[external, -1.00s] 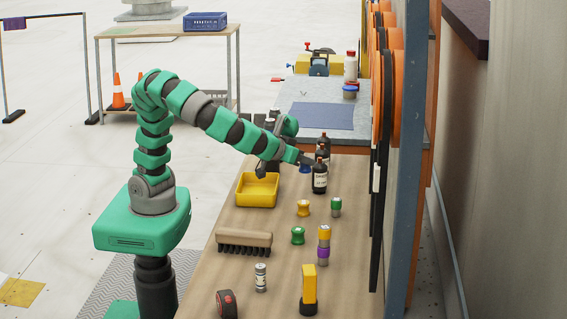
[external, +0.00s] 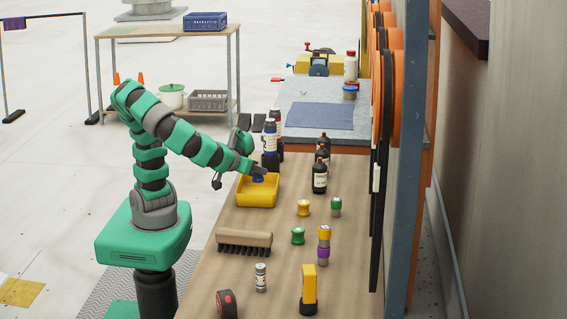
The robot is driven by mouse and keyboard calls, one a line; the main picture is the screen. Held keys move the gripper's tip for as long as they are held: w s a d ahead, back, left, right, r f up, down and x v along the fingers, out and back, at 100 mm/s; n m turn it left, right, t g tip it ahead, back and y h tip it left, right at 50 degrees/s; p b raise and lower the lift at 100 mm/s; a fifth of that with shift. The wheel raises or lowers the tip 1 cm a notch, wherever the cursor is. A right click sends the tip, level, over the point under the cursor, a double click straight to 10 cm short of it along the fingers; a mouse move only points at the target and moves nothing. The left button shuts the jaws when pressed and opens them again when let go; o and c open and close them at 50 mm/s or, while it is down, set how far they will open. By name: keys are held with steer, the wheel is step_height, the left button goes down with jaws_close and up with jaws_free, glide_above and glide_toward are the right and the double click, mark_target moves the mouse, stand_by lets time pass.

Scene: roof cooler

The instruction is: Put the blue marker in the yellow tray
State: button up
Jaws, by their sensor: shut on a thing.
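The yellow tray (external: 257,204) sits at the far left part of the wooden bench. My gripper (external: 257,173) is over the far part of the tray, shut on the blue marker (external: 257,179). The marker is small and blue; its top is partly covered by the gripper. It appears over or inside the tray's far part; I cannot tell whether it touches the tray floor.
Dark bottles (external: 320,178) stand right of the tray. Nearer are a yellow spool-shaped piece (external: 303,208), a green one (external: 298,235), a brush (external: 244,241), a yellow-and-purple stack (external: 323,246) and a yellow block (external: 309,285). White-and-dark containers (external: 270,139) stand behind the tray.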

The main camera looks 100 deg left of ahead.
mark_target(254, 181)
steer(key=shift+f+b, duration=0.5)
steer(key=shift+f, duration=1.85)
steer(key=shift+f, duration=0.15)
steer(key=o, duration=1)
steer(key=shift+c, duration=0.2)
steer(key=shift+d+r, duration=0.1)
steer(key=shift+r, duration=0.2)
steer(key=p+v, duration=0.2)
steer(key=v, duration=0.9)
steer(key=shift+s+d, duration=0.25)
steer(key=shift+d, duration=0.05)
steer(key=shift+w+r, duration=0.1)
